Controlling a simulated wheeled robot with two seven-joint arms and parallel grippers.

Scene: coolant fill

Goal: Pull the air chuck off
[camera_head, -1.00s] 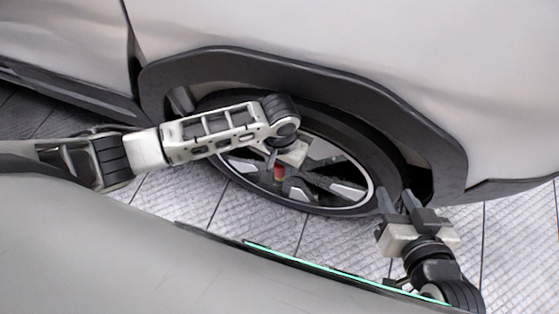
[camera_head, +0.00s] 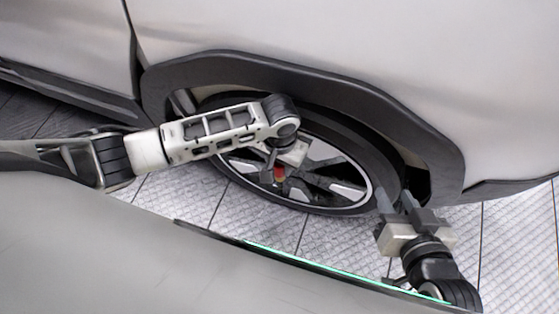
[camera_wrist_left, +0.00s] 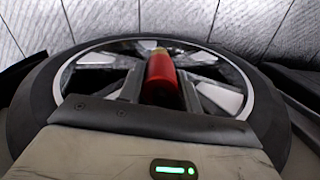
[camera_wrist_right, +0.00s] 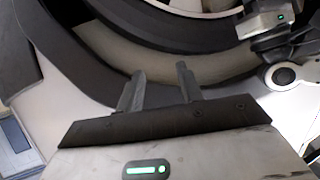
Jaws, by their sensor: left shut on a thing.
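The red air chuck (camera_wrist_left: 160,78) stands between the fingers of my left gripper (camera_wrist_left: 159,92) in the left wrist view, in front of the wheel. My left gripper is shut on it. In the head view the air chuck (camera_head: 279,174) shows as a small red piece below my left wrist, over the wheel's spokes. The wheel (camera_head: 330,190) has a dark tyre and light spokes. Whether the chuck touches a valve is hidden. My right gripper (camera_wrist_right: 160,85) is empty, its two fingers apart, near the tyre's right side; it also shows in the head view (camera_head: 397,200).
The silver car body (camera_head: 330,40) and its dark wheel arch (camera_head: 290,72) close in above the wheel. The patterned light floor (camera_head: 240,215) is bare below it. In the right wrist view, a blue-grey object (camera_wrist_right: 14,135) stands at the lower left.

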